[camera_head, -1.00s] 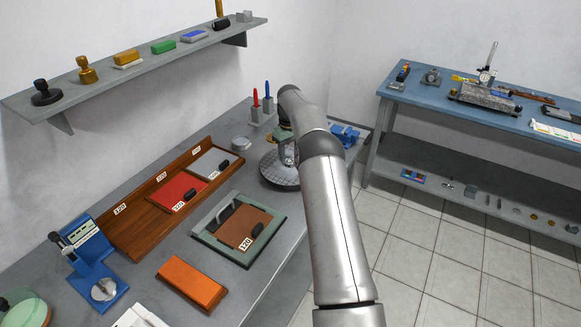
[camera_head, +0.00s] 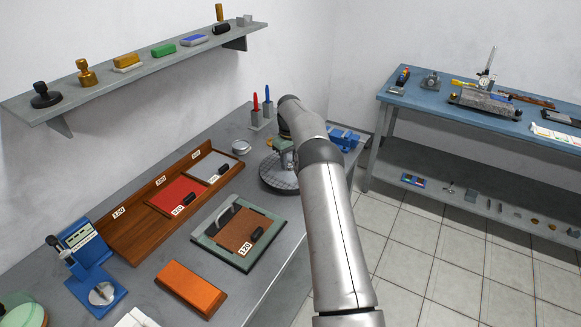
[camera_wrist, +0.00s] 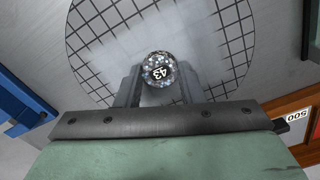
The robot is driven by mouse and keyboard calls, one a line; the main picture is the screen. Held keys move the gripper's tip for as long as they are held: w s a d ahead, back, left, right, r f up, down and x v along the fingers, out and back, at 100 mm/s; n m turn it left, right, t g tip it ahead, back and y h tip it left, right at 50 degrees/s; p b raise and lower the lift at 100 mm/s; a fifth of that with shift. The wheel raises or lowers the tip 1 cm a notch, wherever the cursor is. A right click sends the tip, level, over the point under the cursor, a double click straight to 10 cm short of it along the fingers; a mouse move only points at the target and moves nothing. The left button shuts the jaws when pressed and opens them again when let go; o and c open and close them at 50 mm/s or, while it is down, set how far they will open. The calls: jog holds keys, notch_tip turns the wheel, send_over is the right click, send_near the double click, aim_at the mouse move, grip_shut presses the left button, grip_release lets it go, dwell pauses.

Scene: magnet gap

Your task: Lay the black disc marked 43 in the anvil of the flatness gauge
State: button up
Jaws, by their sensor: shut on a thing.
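The disc marked 43 (camera_wrist: 160,68) shows face-on in the wrist view, with a dark face covered in pale speckles. My gripper (camera_wrist: 144,86) is shut on it, with a grey finger on either side. Behind the disc is a round, grid-scored plate (camera_wrist: 92,62); I cannot tell whether the disc touches it. In the head view, my arm hides the disc and covers part of this round plate (camera_head: 271,181). A blue stand with a display and round silvery seat (camera_head: 102,293), apparently the flatness gauge, is at the bench's lower left, far from my gripper.
An orange block (camera_head: 191,287), a green-edged tray (camera_head: 208,240) and a wooden rack (camera_head: 128,222) lie between the round plate and the blue stand. Red and blue upright pens (camera_head: 262,108) stand behind the plate. A wall shelf (camera_head: 150,68) hangs above.

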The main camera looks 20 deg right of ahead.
aim_at(289, 164)
jog(key=shift+r+p, duration=1.5)
jog(key=shift+r, duration=0.9)
